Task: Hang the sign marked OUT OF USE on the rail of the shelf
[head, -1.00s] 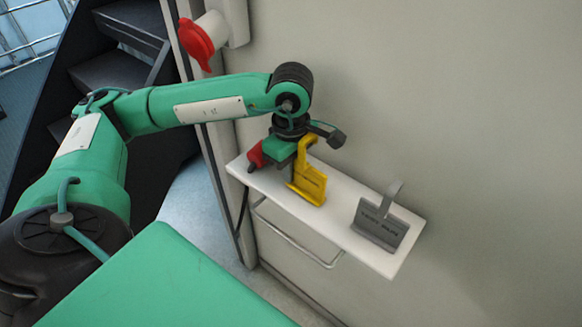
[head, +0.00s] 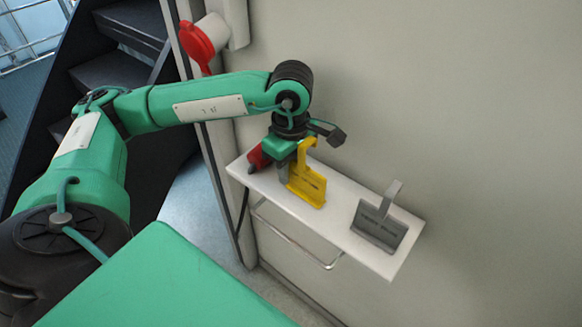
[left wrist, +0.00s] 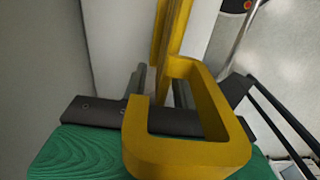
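A yellow sign (head: 307,187) with a hook on top is at the left part of the white shelf (head: 345,205). Its lettering is too small to read. I cannot tell whether the sign touches the shelf. The shelf's silver rail (head: 290,238) runs below its front edge and is bare. My right gripper is out of view.
A grey sign (head: 380,225) with a hook stands at the shelf's right end, its lettering unreadable. A red object (head: 258,158), partly hidden by my gripper, is at the left end. The wall is close behind. A red-capped fitting (head: 197,42) is on the wall at upper left.

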